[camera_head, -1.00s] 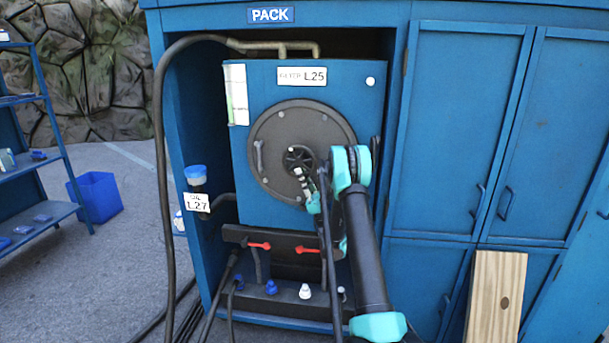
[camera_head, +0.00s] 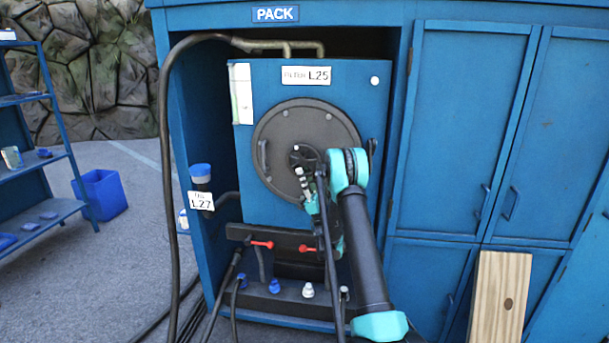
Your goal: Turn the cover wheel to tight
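The round dark grey cover (camera_head: 275,130) sits on the front of the blue filter box labelled L25 (camera_head: 355,80). A small black cover wheel (camera_head: 303,157) with a pale mark is at its centre. My arm rises from the lower right, and my gripper (camera_head: 306,185) is just below the wheel, over the lower middle of the cover. The gripper overlaps the wheel's lower edge in this view. I cannot tell whether it touches the wheel. Its fingers are small and partly hidden by the arm, so open or shut does not show.
Two red-handled valves (camera_head: 262,244) sit below the box, above several blue and white caps (camera_head: 307,290). A black hose (camera_head: 166,180) hangs at the left. Blue cabinet doors (camera_head: 465,130) stand at the right, with a wooden board (camera_head: 499,300) leaning below. A blue shelf (camera_head: 45,213) stands far left.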

